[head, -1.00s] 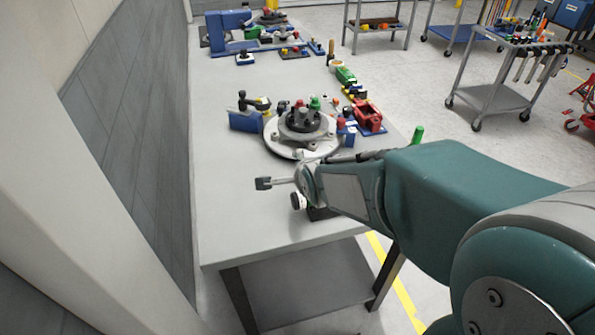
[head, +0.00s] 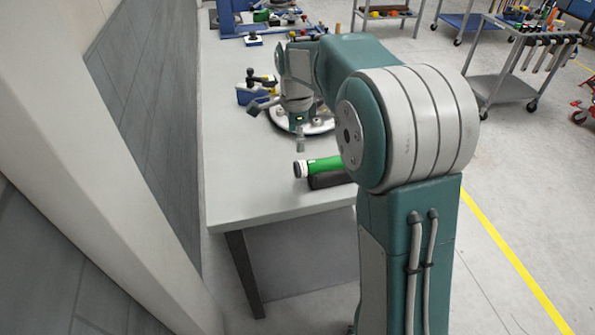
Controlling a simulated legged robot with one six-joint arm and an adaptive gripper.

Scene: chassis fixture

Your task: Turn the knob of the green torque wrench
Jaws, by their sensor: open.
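The green torque wrench (head: 325,165) lies near the front of the grey bench, on a dark support. Its knob (head: 298,169), with a pale end, points left. The rest of the wrench to the right is hidden behind my arm. My gripper (head: 277,125) is open and empty, above the bench and just behind the knob in the picture. Its fingers are spread, one to the left and one down toward the knob. I see a small gap between the lower finger and the knob, but cannot judge the depth.
A round metal fixture (head: 318,127) stands behind the gripper, partly hidden by my arm. A blue block with a dark clamp (head: 245,97) is left of it. More blue fixtures stand at the far end. The bench's front left is clear. A wall runs along the left.

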